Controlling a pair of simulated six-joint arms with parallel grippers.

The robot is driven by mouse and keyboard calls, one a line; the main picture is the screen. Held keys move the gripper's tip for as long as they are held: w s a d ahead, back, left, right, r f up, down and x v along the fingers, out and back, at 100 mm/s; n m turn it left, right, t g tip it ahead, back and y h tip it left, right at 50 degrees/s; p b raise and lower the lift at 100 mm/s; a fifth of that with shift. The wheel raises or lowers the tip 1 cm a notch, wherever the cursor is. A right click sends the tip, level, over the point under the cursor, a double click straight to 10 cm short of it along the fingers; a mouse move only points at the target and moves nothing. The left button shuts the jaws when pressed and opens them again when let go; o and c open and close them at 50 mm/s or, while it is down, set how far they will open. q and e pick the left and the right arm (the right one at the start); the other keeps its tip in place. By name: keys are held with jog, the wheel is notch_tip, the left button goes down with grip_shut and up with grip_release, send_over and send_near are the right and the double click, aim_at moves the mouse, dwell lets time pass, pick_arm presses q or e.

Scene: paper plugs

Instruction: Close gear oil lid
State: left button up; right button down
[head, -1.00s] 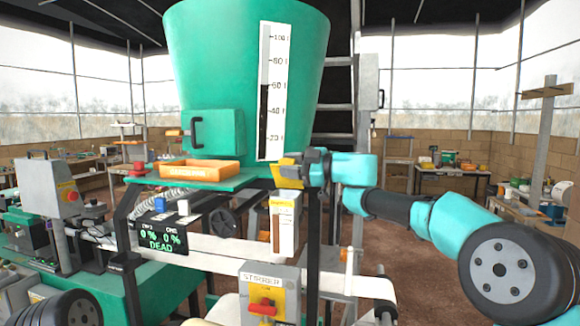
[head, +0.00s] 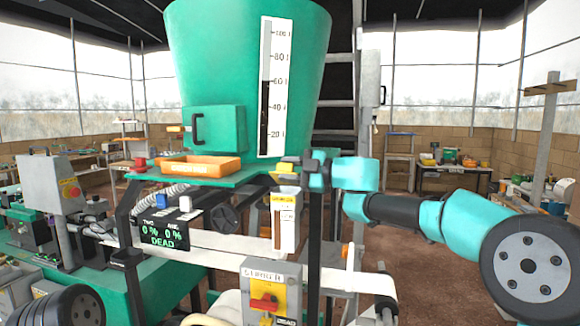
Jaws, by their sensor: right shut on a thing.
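The gear oil box (head: 285,222) is a narrow white container with a yellow label and a brown level strip, on the front of the machine. My right gripper (head: 300,171) reaches in from the right and is shut on the lid. My left gripper is out of view.
A large green hopper (head: 225,75) with a level scale stands behind. An orange tray (head: 200,166) sits on the green shelf left of the lid. A grey switch box (head: 264,291) with a red handle is below. A ladder stands behind my right gripper.

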jog(key=shift+s+a+f+n, duration=0.1)
jog(key=shift+s+f+n, duration=0.2)
jog(key=shift+n, duration=0.35)
jog(key=shift+s+f+n, duration=0.15)
jog(key=shift+f+n, duration=0.15)
jog(key=shift+n, duration=0.35)
jog(key=c, duration=0.9)
grip_release()
jog(key=shift+f, duration=0.1)
jog(key=shift+o, duration=0.2)
